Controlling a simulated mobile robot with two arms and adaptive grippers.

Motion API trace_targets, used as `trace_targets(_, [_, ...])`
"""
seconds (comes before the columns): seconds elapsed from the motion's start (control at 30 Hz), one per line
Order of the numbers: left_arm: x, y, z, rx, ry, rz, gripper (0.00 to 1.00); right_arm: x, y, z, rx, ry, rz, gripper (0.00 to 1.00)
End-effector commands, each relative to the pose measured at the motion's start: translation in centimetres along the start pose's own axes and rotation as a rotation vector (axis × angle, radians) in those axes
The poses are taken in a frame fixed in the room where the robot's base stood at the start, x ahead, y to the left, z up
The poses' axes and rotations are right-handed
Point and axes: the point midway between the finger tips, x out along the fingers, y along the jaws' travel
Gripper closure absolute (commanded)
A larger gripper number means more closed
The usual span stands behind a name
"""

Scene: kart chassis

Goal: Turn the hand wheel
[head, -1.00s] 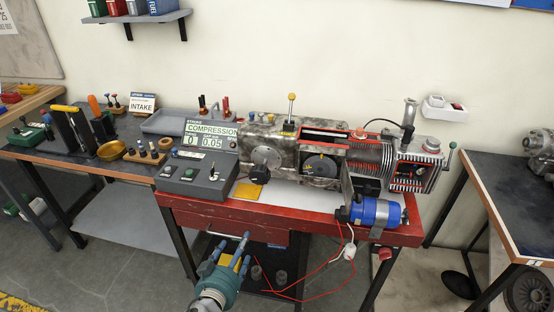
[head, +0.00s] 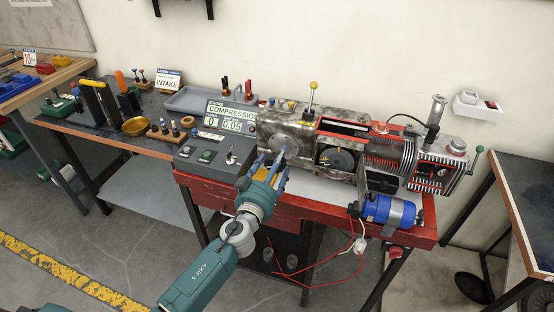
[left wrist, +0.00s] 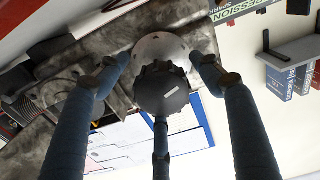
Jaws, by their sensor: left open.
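The hand wheel is a pale grey round disc (head: 285,146) on the left front end of the grey engine block (head: 310,125). Its dark ribbed knob (left wrist: 162,90) faces the left wrist camera, with the disc (left wrist: 160,46) behind it. My left gripper (head: 274,162) is in front of the wheel and partly hides it in the head view. In the left wrist view its three blue fingers are spread open around the knob, two above at the sides and one below. I cannot tell whether any finger touches the knob. My right gripper is not in view.
The engine stands on a red bench (head: 310,203). A grey control box (head: 212,157) with switches and a compression display (head: 230,116) is left of the wheel. A blue motor (head: 388,210) is at the bench's right front, with red wires hanging below.

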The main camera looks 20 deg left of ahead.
Motion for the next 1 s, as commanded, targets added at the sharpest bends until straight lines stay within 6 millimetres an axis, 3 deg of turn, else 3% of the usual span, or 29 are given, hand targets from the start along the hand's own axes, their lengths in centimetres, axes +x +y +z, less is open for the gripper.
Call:
trace_targets(0.4, [0.98,0.02,0.02,0.000,0.000,0.000,0.35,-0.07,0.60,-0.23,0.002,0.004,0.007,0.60])
trace_targets(0.63, [0.96,-0.02,0.07,0.001,-0.001,0.000,0.78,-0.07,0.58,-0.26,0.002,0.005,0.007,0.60])
trace_targets(1.0, [0.90,-0.08,0.31,0.046,-0.004,-0.001,0.79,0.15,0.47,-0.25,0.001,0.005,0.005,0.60])
